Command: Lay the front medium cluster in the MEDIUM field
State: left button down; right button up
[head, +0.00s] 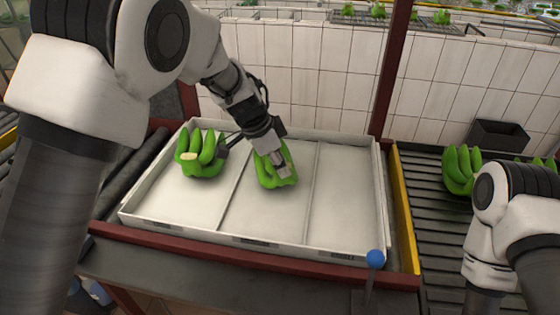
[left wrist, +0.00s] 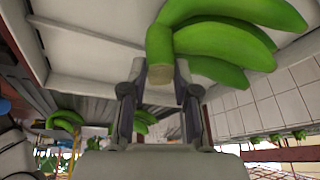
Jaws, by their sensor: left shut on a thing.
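A green banana cluster (head: 268,172) is in or just over the middle field of the white three-field tray (head: 350,256). My left gripper (head: 280,163) reaches down over it and is shut on its cut stem end. In the left wrist view the held cluster (left wrist: 225,42) has its stem between my two fingers (left wrist: 160,78). I cannot tell whether its underside touches the tray floor. The field labels on the front rim are too small to read. My right gripper is out of view.
The right field of the tray is empty. Low dividers separate the fields. A yellow-edged roller conveyor (head: 425,215) at the right carries more clusters (head: 460,168) near a dark box (head: 497,138). A red post (head: 390,70) stands behind the tray. A blue ball (head: 375,260) sits at the front edge.

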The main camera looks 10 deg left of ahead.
pick_arm(q)
jog(key=shift+w, duration=0.1)
jog(key=c, duration=0.9)
grip_release()
jog(key=shift+c, duration=0.2)
jog(key=shift+o, duration=0.8)
jog(key=shift+f, duration=0.1)
